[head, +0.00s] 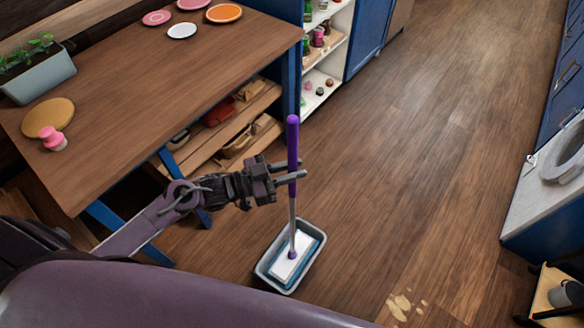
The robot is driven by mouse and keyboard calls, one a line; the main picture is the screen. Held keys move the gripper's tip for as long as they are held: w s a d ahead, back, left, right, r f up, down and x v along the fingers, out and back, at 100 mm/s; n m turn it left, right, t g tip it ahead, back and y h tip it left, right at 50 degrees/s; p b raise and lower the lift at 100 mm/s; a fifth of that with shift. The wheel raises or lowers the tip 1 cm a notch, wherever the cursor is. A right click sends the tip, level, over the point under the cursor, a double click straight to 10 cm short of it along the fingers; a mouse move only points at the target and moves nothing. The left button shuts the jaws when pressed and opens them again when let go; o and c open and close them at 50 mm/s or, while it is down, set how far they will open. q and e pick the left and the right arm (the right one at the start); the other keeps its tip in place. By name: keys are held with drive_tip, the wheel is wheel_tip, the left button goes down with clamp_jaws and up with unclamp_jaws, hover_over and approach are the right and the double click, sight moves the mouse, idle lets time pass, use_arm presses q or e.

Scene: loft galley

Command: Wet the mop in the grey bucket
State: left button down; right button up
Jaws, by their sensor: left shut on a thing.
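The mop has a purple grip (292,138), a grey pole and a flat white and blue head (291,262). The grey bucket (262,277) is a shallow rectangular tub on the wooden floor. The mop head appears inside the bucket's rim; I cannot tell whether it touches the bottom, and the water is not clearly visible. My right gripper is not in view.
A pale spill (405,304) lies on the floor right of the bucket. A wooden table (150,75) with plates and a planter (38,75) stands at left, above a low shelf. A counter with a sink (565,160) is at right. The floor between is clear.

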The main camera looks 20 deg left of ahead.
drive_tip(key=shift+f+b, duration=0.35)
drive_tip(key=shift+b, duration=0.05)
idle(1.4)
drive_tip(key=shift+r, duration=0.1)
